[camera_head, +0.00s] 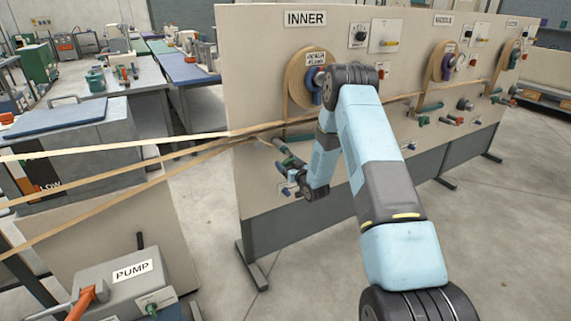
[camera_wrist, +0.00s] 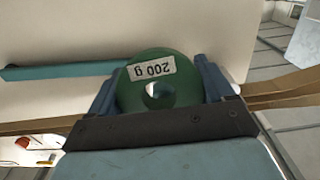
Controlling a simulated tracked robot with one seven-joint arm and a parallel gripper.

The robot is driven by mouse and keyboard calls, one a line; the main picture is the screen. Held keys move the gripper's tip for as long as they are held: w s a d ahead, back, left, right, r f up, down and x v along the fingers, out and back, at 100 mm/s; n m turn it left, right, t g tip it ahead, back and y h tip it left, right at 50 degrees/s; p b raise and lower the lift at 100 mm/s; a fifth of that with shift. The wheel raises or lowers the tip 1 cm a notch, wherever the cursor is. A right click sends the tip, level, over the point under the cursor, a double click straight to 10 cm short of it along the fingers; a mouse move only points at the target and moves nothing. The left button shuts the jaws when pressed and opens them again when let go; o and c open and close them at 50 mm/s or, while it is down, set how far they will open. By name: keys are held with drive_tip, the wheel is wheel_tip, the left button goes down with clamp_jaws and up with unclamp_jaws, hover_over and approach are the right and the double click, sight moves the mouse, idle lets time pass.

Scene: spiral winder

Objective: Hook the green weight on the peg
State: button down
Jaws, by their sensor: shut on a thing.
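The green weight (camera_wrist: 129,98) is a thick disc with a centre hole and a "200 g" label that reads upside down in the wrist view. My gripper (camera_wrist: 159,76) is shut on it, a blue finger on each side. In the head view my gripper (camera_head: 294,162) is low at the left part of the panel, under the INNER sign, and my arm partly hides that area. A teal bar (camera_wrist: 60,71) extends left from behind the weight in the wrist view. I cannot make out the peg clearly, or whether the weight touches it.
A beige panel (camera_head: 255,85) carries the INNER spool (camera_head: 297,75) and two more stations to the right, with teal arms (camera_head: 428,107). Tan strips (camera_head: 110,147) run left from the panel. A PUMP box (camera_head: 105,290) stands at lower left.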

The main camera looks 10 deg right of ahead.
drive_tip(key=r+v, duration=0.1)
drive_tip(key=v, duration=1.3)
drive_tip(key=shift+s, duration=0.3)
drive_tip(key=shift+d+r, duration=0.1)
idle(0.6)
